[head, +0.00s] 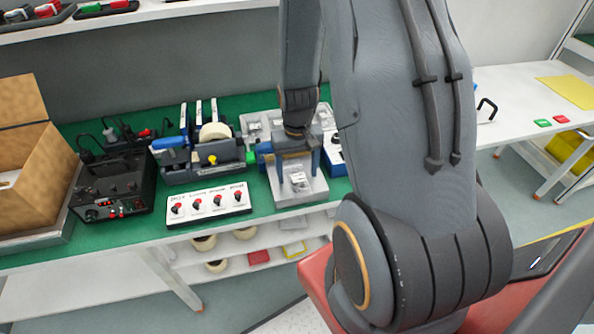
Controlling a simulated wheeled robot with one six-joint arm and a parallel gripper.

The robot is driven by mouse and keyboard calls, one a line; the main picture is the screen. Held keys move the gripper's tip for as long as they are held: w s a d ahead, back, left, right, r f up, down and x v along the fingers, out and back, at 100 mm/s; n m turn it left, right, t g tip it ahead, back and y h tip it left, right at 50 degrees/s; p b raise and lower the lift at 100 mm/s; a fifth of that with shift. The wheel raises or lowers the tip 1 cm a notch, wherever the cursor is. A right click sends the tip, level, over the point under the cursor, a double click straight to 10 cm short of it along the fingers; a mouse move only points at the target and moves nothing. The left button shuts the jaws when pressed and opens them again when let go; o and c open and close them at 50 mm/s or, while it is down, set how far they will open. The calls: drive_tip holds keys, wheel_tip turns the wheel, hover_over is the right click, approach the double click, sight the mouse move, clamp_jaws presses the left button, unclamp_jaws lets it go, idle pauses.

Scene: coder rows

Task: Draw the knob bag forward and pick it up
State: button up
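A small clear bag with a white label (298,180), which looks like the knob bag, lies on a pale grey tray (312,195) near the front edge of the green bench mat. Its contents are too small to make out. My gripper (295,174) points down over this tray, with its two fingers apart, one to each side of the bag as seen from here. Whether the fingers touch the bag or tray cannot be told. My wrist and gripper hide the back of the tray.
A white panel with red-topped knobs (209,204) lies left of the tray. A blue and grey machine (199,155) stands behind it. A black control box (113,187) and a cardboard box (30,170) are farther left. My arm hides the bench to the right.

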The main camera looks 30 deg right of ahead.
sight(297, 173)
drive_tip(key=shift+r+b, duration=0.75)
drive_tip(key=shift+r, duration=3.15)
drive_tip(key=shift+a, duration=0.1)
drive_tip(key=s+a+r+n, duration=0.1)
drive_tip(key=s+a+r, duration=0.2)
drive_tip(key=a, duration=0.3)
drive_tip(key=s+a+r+n+t, duration=0.1)
drive_tip(key=s+a+r+n, duration=0.1)
drive_tip(key=a+r, duration=0.3)
drive_tip(key=shift+s+a+r, duration=0.25)
drive_tip(key=shift+s+a, duration=0.1)
drive_tip(key=shift+s, duration=0.3)
